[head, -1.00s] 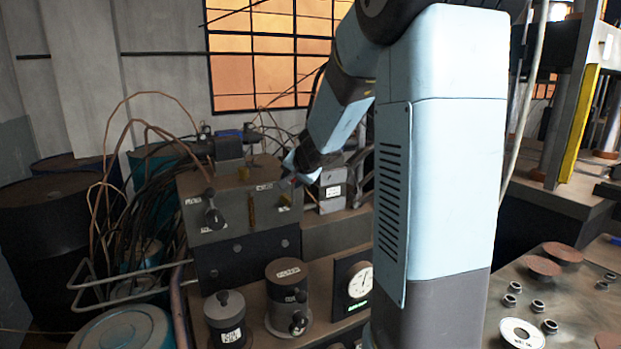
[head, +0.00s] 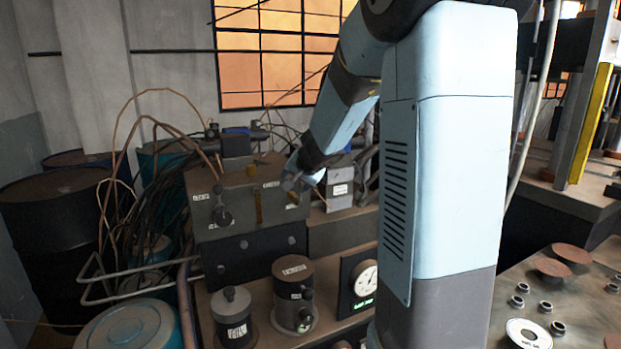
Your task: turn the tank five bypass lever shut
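A dark grey valve box (head: 245,222) stands left of my arm in the head view, with small white labels too small to read. A black lever with a round knob (head: 222,208) is on its left front. A thin brownish-yellow upright handle (head: 258,207) is near its middle, and a small yellowish part (head: 293,198) is at its right. I cannot tell which of these is the tank five bypass lever. My gripper (head: 291,184) is at the box's upper right corner, close to the yellowish part. Its fingers are small and partly hidden, so contact and opening cannot be told.
Two dark canisters, one with a black knob (head: 235,318) and one with a brown top (head: 293,297), stand below the box. A round gauge (head: 363,281) is right of them. A small grey box (head: 339,190) stands right of my gripper. Cables (head: 125,200) crowd the left.

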